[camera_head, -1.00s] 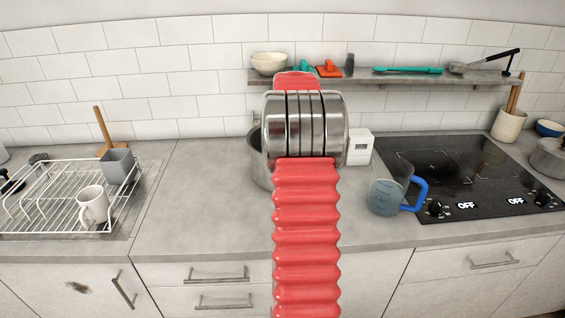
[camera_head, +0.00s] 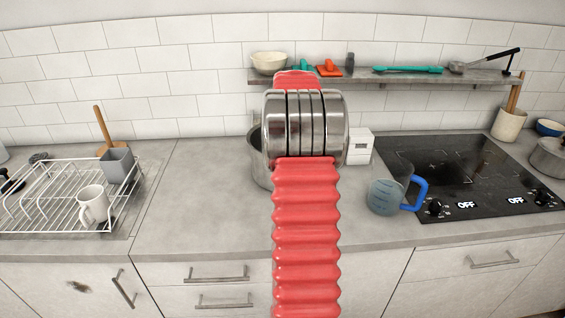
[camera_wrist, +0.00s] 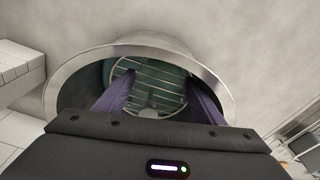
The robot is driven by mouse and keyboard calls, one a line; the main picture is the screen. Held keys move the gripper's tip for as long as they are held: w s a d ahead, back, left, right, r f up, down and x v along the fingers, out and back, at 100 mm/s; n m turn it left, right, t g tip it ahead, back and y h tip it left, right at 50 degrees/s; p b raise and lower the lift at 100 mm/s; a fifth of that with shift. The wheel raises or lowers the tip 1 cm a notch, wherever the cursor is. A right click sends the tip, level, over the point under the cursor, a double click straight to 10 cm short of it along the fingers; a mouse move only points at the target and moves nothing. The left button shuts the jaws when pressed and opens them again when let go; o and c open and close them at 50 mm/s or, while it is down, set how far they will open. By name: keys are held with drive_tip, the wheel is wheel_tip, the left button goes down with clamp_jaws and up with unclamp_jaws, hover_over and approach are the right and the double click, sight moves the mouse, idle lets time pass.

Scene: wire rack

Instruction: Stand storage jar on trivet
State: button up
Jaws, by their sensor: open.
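A grey metal pot-like vessel (camera_head: 257,165) stands on the counter, mostly hidden behind my arm in the head view. In the wrist view its wide round rim (camera_wrist: 70,82) surrounds the area between my fingers. Inside it is a dark teal round area with pale lines; I cannot tell what this is. My gripper (camera_wrist: 160,97) is open, its two purple fingers apart and overlapping the vessel's mouth. I cannot tell how deep they reach. I cannot make out a storage jar or a trivet for sure.
A blue-handled jug (camera_head: 386,196) stands right of my arm, beside the black hob (camera_head: 465,165). A white box (camera_head: 360,147) stands behind. A dish rack (camera_head: 50,210) with a mug (camera_head: 92,204) is at left. A shelf (camera_head: 440,78) runs above. The counter left of my arm is clear.

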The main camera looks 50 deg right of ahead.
wheel_tip(320, 180, up, 11)
drive_tip(key=s, duration=0.1)
drive_tip(key=shift+a+r, duration=0.15)
drive_tip(key=shift+a, duration=0.2)
idle(0.6)
drive_tip(key=w+a+r+n+t, duration=0.1)
drive_tip(key=a+r+n, duration=0.15)
drive_tip(key=a, duration=1.25)
drive_tip(key=a+r+n+t, duration=0.1)
drive_tip(key=a+r, duration=0.2)
drive_tip(key=a, duration=1.1)
drive_tip(key=s+a+f+n+t, duration=0.1)
drive_tip(key=s+a+f, duration=0.3)
drive_tip(key=s+a, duration=0.3)
drive_tip(key=s+a+f+n+t, duration=0.1)
drive_tip(key=s+a+f, duration=0.4)
drive_tip(key=a, duration=0.8)
drive_tip(key=shift+s+a+n+y, duration=0.4)
drive_tip(key=shift+s+n, duration=0.15)
drive_tip(key=shift+s, duration=0.4)
